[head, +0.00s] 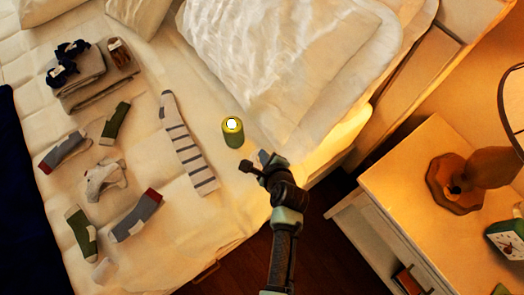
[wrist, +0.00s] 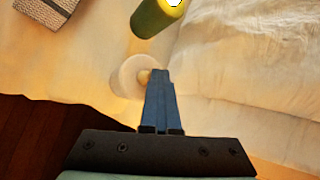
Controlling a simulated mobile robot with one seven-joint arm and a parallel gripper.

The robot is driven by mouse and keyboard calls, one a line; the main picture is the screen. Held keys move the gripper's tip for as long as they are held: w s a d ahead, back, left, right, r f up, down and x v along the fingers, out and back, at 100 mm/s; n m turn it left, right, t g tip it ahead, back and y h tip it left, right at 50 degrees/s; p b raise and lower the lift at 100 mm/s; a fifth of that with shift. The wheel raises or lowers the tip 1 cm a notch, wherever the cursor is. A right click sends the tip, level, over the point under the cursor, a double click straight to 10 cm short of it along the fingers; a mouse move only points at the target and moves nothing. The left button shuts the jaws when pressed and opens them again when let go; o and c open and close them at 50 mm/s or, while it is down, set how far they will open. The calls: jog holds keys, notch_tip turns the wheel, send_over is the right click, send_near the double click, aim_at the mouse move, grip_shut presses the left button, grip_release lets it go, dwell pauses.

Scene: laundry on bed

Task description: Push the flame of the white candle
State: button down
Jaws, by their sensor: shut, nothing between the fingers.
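A pale round thing, probably the white candle (wrist: 122,80), sits on the bed in the wrist view, just left of my fingertips. A small yellowish spot, which looks like its flame (wrist: 143,76), is right beside my gripper (wrist: 158,75); I cannot tell whether they touch. In the head view my gripper (head: 262,160) is low over the bed near its edge, and I cannot make out the white candle there. My gripper is shut and empty. A green candle (head: 233,138) with a bright top stands beyond it, also at the top of the wrist view (wrist: 152,20).
A striped sock (head: 186,145) lies left of the green candle, with several other socks and folded clothes (head: 88,80) farther left. A white duvet (head: 290,60) lies behind. A nightstand (head: 400,190) with a lamp and clock (head: 508,238) stands right.

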notch_tip(320, 180, up, 6)
jog(key=p, duration=0.6)
jog(key=shift+p, duration=0.35)
